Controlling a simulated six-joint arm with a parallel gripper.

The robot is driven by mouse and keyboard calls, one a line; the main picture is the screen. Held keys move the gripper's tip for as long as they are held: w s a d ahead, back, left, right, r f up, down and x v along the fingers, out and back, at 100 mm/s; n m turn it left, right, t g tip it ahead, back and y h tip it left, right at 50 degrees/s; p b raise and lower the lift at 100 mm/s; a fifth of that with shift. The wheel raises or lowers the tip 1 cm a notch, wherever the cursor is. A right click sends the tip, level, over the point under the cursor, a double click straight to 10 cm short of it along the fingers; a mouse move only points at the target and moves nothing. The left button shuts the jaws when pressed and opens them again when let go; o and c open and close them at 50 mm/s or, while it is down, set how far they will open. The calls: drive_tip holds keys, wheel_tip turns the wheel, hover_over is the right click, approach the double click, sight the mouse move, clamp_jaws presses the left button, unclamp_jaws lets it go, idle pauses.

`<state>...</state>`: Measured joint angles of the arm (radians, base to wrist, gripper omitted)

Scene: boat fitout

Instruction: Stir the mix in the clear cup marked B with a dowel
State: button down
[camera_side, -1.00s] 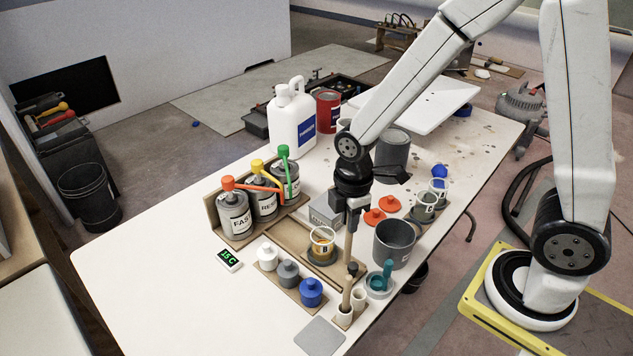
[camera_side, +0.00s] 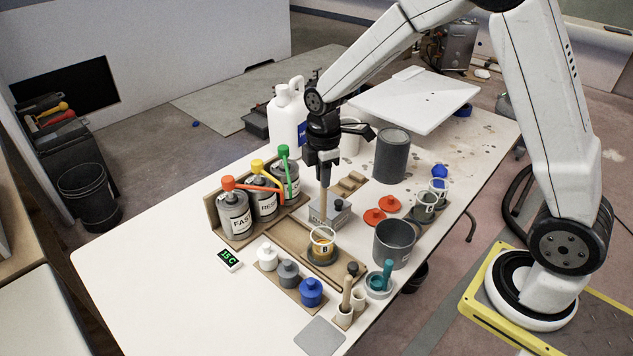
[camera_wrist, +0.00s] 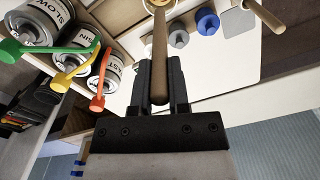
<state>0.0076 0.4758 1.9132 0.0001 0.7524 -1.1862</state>
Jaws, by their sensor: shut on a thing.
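The clear cup marked B (camera_side: 323,249) stands on the wooden board, with amber mix low in it. My gripper (camera_side: 325,160) is above the cup, shut on a wooden dowel (camera_side: 325,195) that hangs upright. In the wrist view my gripper (camera_wrist: 160,88) grips the dowel (camera_wrist: 160,45), which runs up toward the cup at the top edge, where the cup is mostly cut off.
Another dowel (camera_side: 347,291) stands in the white holder at the front. Cans with red, yellow and green pump arms (camera_side: 264,203) stand left of the cup. A grey box (camera_side: 322,212) is just behind it, and a grey pot (camera_side: 394,246) stands to its right.

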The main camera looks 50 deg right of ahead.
sight(323, 216)
drive_tip(key=shift+f, duration=5.85)
drive_tip(key=shift+d, duration=0.15)
